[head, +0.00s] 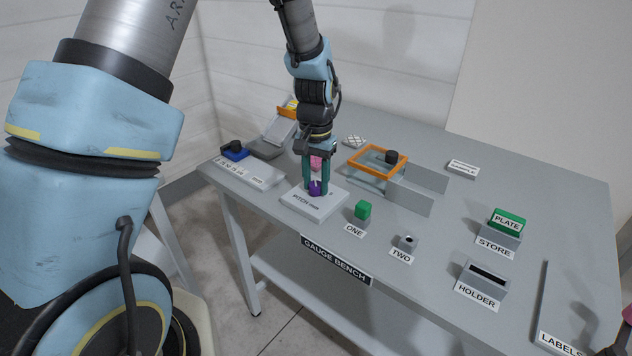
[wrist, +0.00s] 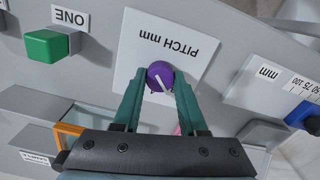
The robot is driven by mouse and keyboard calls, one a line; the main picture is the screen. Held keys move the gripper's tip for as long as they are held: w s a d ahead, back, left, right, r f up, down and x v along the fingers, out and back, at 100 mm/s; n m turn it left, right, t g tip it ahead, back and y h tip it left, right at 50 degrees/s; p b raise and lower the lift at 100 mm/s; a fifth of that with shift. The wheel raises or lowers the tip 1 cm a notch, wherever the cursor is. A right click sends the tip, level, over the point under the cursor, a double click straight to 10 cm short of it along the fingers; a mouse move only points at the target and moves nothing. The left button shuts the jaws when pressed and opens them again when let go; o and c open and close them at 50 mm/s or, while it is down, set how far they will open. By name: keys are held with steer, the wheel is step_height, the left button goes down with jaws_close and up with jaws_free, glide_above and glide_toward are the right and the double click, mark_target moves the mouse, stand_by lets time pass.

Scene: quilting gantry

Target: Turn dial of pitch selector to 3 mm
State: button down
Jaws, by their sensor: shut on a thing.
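The pitch selector is a pale plate marked "PITCH mm" (head: 322,208) near the front left of the bench; the plate also shows in the wrist view (wrist: 188,30). Its dial is a purple knob (wrist: 160,75) with a white pointer line; it also shows in the head view (head: 315,187). My gripper (wrist: 158,88) points down over the plate and is shut on the purple dial, with one teal finger on each side. In the head view the gripper (head: 315,188) hides part of the dial. Scale numbers around the dial cannot be read, so its setting cannot be told.
A green block (head: 362,210) stands at the label ONE, right of the selector. A long scale with a blue slider (head: 234,152) lies to the left. The holder (head: 484,280) and store (head: 498,233) stand at the right.

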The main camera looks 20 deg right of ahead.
mark_target(315, 184)
stand_by(0.5)
steer(key=shift+c, duration=2.3)
jaws_free()
steer(key=shift+r, duration=0.1)
step_height(315, 184, up, 11)
steer(key=b, duration=0.2)
steer(key=shift+a+f, duration=0.1)
steer(key=shift+f, duration=0.1)
steer(key=s+a+f+n, duration=0.1)
steer(key=a+n, duration=0.3)
steer(key=a, duration=1.1)
steer(key=s+a+f+n+t, duration=0.1)
steer(key=s+a+n, duration=0.2)
steer(key=a, duration=1.2)
steer(key=shift+a+f+n+t, duration=0.15)
steer(key=shift+f+n+t, duration=0.2)
steer(key=shift+n, duration=0.35)
